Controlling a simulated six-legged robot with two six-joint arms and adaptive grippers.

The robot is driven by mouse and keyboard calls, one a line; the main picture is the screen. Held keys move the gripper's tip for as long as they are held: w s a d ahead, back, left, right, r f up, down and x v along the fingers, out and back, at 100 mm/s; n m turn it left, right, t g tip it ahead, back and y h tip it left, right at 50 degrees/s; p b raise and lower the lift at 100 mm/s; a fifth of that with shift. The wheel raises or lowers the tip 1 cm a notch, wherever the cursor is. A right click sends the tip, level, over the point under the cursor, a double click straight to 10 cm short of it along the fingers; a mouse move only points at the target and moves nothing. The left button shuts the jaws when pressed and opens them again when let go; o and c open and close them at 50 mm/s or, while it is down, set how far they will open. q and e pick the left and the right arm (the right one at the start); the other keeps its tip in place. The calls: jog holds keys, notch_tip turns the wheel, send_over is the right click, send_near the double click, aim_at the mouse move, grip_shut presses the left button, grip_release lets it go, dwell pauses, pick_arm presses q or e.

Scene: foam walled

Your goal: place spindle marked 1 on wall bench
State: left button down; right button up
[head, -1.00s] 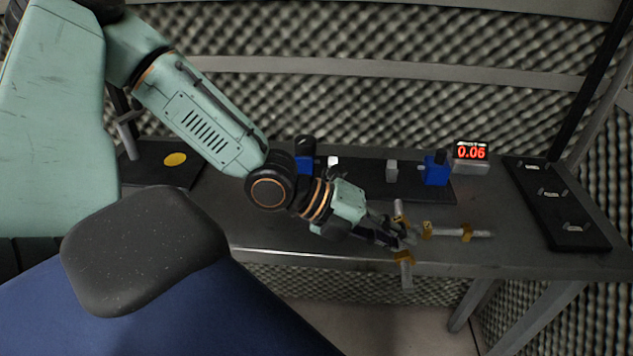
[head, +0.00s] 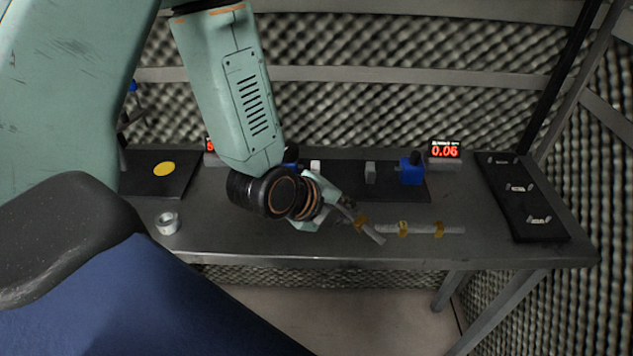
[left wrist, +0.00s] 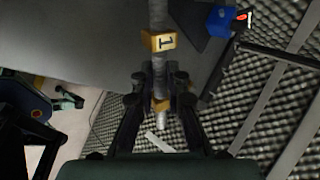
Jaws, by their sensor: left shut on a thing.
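My left gripper (head: 349,212) is shut on a grey spindle (head: 375,236) with an orange collar, slanting down to the right in the head view. In the left wrist view, the fingers (left wrist: 160,88) close on this spindle's shaft (left wrist: 158,62). The collar above the fingers reads 1 (left wrist: 159,41), and another collar shows at the fingertips. A second spindle (head: 420,229) with two orange collars lies lengthwise on the grey wall bench (head: 310,248), just right of the held one; its marking is unreadable. Whether the held spindle touches the bench, I cannot tell. My right gripper is not in view.
A black rack (head: 522,205) with several small cradles lies at the bench's right end. A blue block device (head: 411,170) and red display (head: 445,150) stand at the back. A silver ring (head: 167,222) and yellow disc (head: 164,169) are left. The right front bench is clear.

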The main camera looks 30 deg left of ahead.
pick_arm(q)
jog(key=s+a+r+n+g+y+p, duration=0.1)
jog(key=a+r+n+g+y+p, duration=0.25)
jog(key=r+n+y+p, duration=0.35)
jog(key=n+h+b, duration=0.1)
jog(key=n+h, duration=0.1)
jog(key=n, duration=0.1)
send_over(315, 235)
jog(key=shift+g, duration=0.25)
notch_tip(315, 235, down, 6)
jog(key=shift+w+f, duration=0.15)
jog(key=shift+w+f+b, duration=0.1)
jog(key=shift+f+b, duration=0.2)
jog(key=shift+f, duration=0.4)
notch_tip(315, 235, down, 3)
jog(key=shift+f, duration=0.25)
jog(key=shift+s+f+b, duration=0.2)
jog(key=shift+f+b, duration=0.25)
jog(key=shift+f, duration=0.15)
